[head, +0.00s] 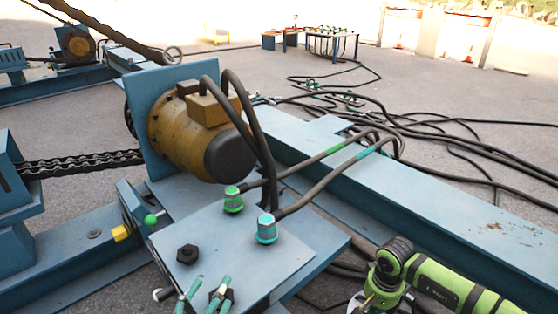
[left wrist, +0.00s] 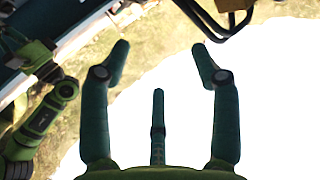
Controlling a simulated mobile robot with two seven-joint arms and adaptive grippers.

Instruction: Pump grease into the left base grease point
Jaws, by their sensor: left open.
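The blue steel base (head: 237,244) carries a green hose fitting (head: 233,200), a teal hose fitting (head: 266,229) and a dark hex bolt (head: 187,254). I cannot tell which part is the left base grease point. My left gripper (head: 212,279) shows only as green fingertips at the bottom edge, over the plate's front. In the left wrist view it (left wrist: 163,60) is open, with nothing between its fingers.
A yellow-brown motor (head: 190,134) stands on the base before a blue upright plate. Black hoses (head: 322,184) arch from the fittings across a long blue beam (head: 400,214). A chain (head: 85,162) runs at the left. Open floor (head: 240,58) lies beyond, with loose cables on the right.

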